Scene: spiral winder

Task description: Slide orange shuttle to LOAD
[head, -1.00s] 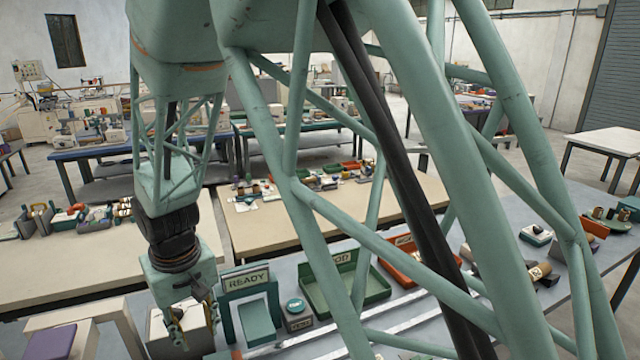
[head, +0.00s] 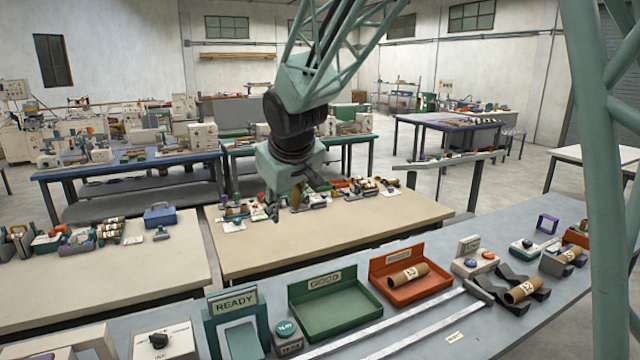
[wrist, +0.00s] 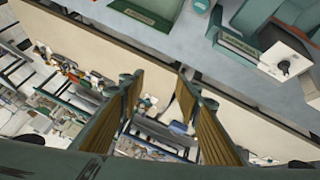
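I cannot make out an orange shuttle in either view. A pale rail (head: 400,325) runs along the front table, with a grey bar (head: 478,291) across its far right end. A small white label (head: 455,337) lies beside the rail; its text is too small to read. My gripper (head: 273,212) hangs in the air behind the front table in the head view, in front of the beige table. In the wrist view my gripper (wrist: 160,78) has two ribbed tan fingers spread apart, with nothing between them. The rail is out of the wrist view.
The front table holds a READY stand (head: 231,301), a green GOOD tray (head: 337,310), an orange tray (head: 433,283) with a cardboard roll, and a white knob box (head: 180,345). Another roll (head: 523,290) rests on dark supports. The beige table (head: 350,238) has free room in front.

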